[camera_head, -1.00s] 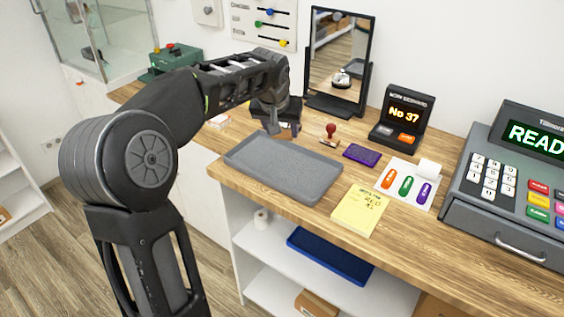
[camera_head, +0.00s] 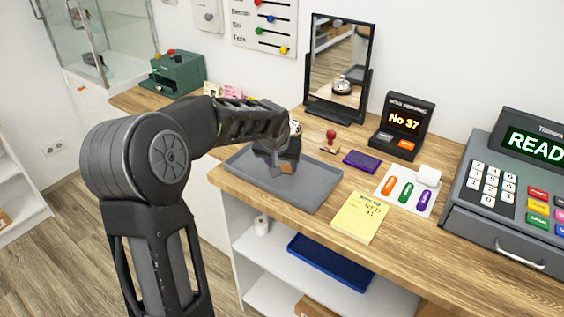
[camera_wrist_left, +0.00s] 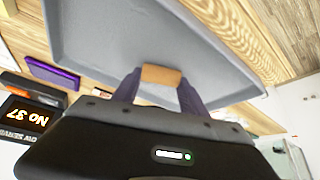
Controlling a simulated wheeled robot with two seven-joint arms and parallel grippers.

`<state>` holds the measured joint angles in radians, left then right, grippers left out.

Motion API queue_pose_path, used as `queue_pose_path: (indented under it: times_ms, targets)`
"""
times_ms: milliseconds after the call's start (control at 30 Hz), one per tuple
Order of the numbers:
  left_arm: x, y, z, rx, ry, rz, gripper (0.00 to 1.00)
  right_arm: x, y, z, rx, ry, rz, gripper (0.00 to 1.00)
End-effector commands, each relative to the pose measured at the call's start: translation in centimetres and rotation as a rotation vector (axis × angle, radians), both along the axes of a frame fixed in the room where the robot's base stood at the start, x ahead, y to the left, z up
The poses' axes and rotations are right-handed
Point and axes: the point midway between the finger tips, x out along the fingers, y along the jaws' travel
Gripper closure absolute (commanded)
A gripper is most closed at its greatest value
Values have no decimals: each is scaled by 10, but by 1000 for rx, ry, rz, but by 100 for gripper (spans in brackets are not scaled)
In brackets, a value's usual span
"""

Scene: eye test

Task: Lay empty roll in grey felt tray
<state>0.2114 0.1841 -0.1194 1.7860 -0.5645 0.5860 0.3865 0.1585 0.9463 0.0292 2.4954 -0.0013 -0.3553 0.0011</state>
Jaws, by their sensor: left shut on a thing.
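My left gripper (camera_head: 276,172) is over the grey felt tray (camera_head: 318,190) on the wooden counter. In the left wrist view its fingers (camera_wrist_left: 160,92) are shut on a small brown cardboard roll (camera_wrist_left: 161,75), seen side-on between the fingertips. The grey tray (camera_wrist_left: 130,35) lies beyond the roll in that view. The gripper mostly hides the roll in the head view, and I cannot tell whether it touches the tray floor. My right gripper is not in view.
A wooden-handled stamp (camera_head: 331,141), purple pad (camera_head: 362,160), yellow notepad (camera_head: 361,217) and card with coloured tags (camera_head: 408,190) lie right of the tray. A mirror (camera_head: 337,65) and number display (camera_head: 403,122) stand behind. A white roll (camera_head: 262,225) sits on the shelf below.

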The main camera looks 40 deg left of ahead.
Motion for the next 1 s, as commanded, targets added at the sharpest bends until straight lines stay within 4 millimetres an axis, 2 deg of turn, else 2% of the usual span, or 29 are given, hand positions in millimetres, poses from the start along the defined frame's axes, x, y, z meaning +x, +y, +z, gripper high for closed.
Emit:
queue_pose_path:
  times_ms: [333, 367, 600, 1000]
  targets:
    - [0, 0, -4, 0, -1, 0, 87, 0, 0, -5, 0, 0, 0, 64]
    - [0, 0, -4, 0, -1, 0, 49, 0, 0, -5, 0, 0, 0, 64]
    - [0, 0, -2, 0, -1, 0, 29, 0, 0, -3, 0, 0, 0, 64]
    - [0, 0, 3, 1, -2, 0, 28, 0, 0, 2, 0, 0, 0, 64]
